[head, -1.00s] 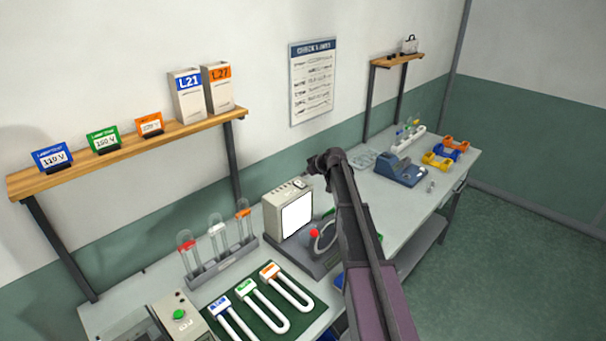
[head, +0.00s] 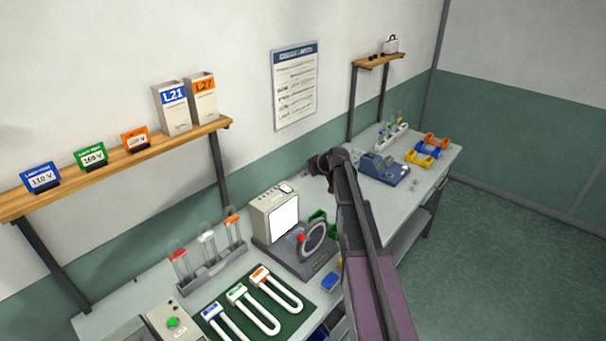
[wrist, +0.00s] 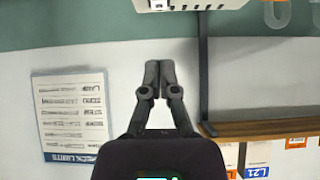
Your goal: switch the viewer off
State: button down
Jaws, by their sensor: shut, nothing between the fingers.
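The viewer (head: 262,222) is a pale box on the bench with a bright white lit screen (head: 285,217). A small switch-like piece (head: 287,188) sits on its top; its position is too small to tell. Part of the viewer's casing (wrist: 215,4) shows at the top edge of the wrist view, which is upside down. My gripper (wrist: 160,66) is shut and empty, its fingertips together and apart from the viewer. In the head view my gripper (head: 312,166) is to the right of the viewer's top, partly hard to make out.
A stand with a ring and red knob (head: 301,238) is right in front of the viewer. A tube rack (head: 212,275) stands left of it, and a green mat (head: 288,318) with bent tubes lies in front. A wooden shelf (head: 110,172) is on the wall at left.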

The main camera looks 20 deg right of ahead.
jog(key=s+a+f+m+g+h+b, duration=0.1)
jog(key=s+f, duration=0.5)
jog(key=s, duration=0.6)
jog(key=s+a+f+m+g+h+b, duration=0.2)
jog(key=s+a+f+b, duration=0.4)
jog(key=s, duration=0.6)
jog(key=s+a+f+m+g+h+b, duration=0.2)
jog(key=s+a+f+m+g+b, duration=0.1)
jog(key=s, duration=0.9)
notch_tip(320, 180, down, 5)
jog(key=a+g+b, duration=0.1)
jog(key=g+b, duration=0.1)
jog(key=b, duration=0.1)
jog(key=shift+s+m+b, duration=0.15)
jog(key=shift+m+b, duration=0.15)
jog(key=shift+b, duration=0.05)
jog(key=shift+d+r, duration=0.1)
